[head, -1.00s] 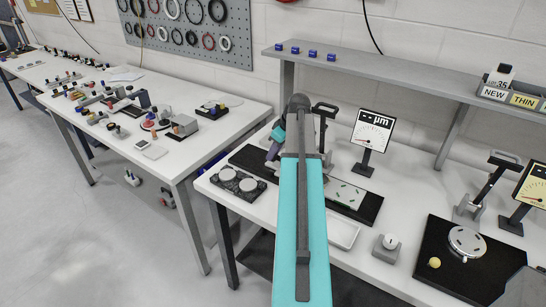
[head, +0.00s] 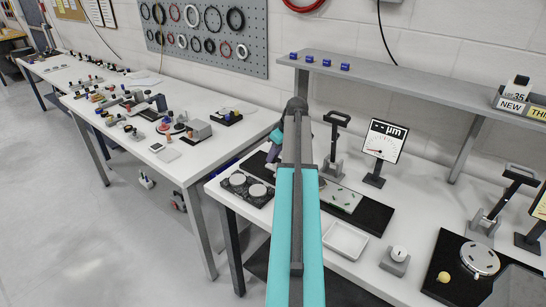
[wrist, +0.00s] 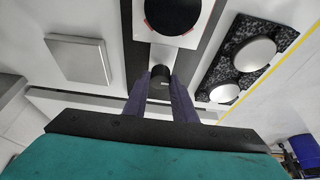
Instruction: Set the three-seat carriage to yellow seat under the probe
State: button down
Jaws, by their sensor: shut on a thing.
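My gripper (wrist: 160,88) is shut on a dark round knob (wrist: 160,71) in the wrist view. The knob sits at the near edge of a pale carriage plate (wrist: 159,38), over a dark track (wrist: 134,60). A black disc with a red rim (wrist: 174,12) lies on the plate, cut off by the top edge. No yellow seat can be made out.
A speckled block with two pale discs (wrist: 233,73) lies right of the track in the wrist view. A pale square tray (wrist: 78,60) lies left. In the head view, a gauge reading "-- µm" (head: 383,142) stands behind. A knob box (head: 396,260) stands right.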

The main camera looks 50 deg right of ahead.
jog(key=c, duration=1.5)
grip_release()
jog(key=shift+a, duration=0.15)
jog(key=shift+o, duration=0.2)
jog(key=shift+s+r, duration=0.1)
jog(key=shift+r, duration=0.05)
jog(key=b+v, duration=0.3)
jog(key=v, duration=1)
jog(key=shift+r, duration=0.25)
jog(key=shift+r, duration=0.1)
